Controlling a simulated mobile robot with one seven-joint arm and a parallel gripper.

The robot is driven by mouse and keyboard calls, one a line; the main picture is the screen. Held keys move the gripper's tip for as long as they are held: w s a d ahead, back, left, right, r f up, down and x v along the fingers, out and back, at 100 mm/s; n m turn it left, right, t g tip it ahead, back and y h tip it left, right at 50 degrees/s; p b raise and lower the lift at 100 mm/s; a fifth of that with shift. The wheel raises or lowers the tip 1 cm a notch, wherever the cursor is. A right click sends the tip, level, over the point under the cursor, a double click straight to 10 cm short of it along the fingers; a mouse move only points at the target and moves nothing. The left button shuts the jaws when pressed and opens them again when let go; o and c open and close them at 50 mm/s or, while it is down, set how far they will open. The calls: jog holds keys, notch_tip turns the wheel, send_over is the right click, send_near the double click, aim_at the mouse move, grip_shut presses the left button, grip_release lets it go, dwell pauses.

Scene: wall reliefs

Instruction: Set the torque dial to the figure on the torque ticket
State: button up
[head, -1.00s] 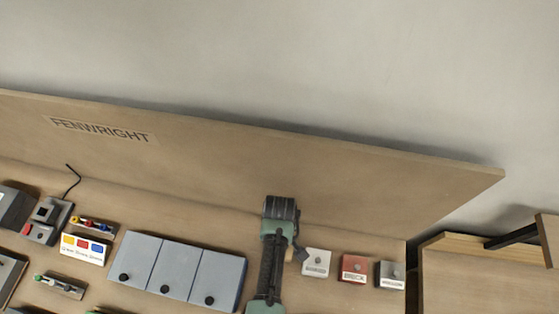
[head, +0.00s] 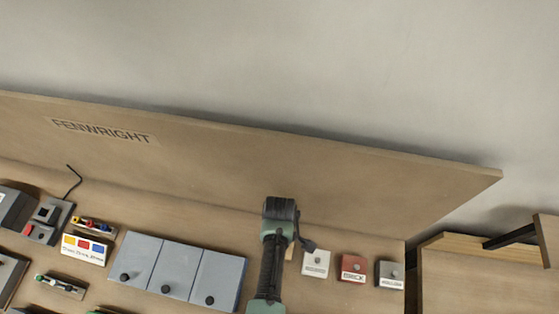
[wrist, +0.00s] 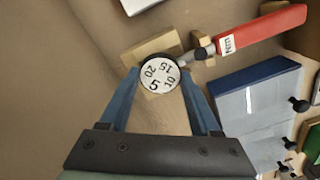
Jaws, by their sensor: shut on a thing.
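In the wrist view, a round white dial (wrist: 158,76) with a dark rim shows the figures 5, 10, 15 and 20. It sits in front of a wooden block (wrist: 151,48). A grey neck and a red handle (wrist: 262,29) with a white label lie to its upper right. My gripper (wrist: 159,73) has its blue fingers on both sides of the dial, shut on it. Which figure is set I cannot tell. In the head view my arm hides the dial and the fingers. I cannot make out a torque ticket in either view.
A cabinet with grey-blue doors (head: 162,265) and black knobs is left of my arm; its blue side (wrist: 250,85) shows in the wrist view. White (head: 315,263), red (head: 352,268) and grey (head: 389,274) labelled blocks stand to the right. A FENWRIGHT board (head: 220,160) rises behind.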

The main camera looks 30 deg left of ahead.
jog(key=o, duration=1.4)
notch_tip(320, 180, up, 13)
jog(key=shift+f+b, duration=0.1)
jog(key=shift+b, duration=0.85)
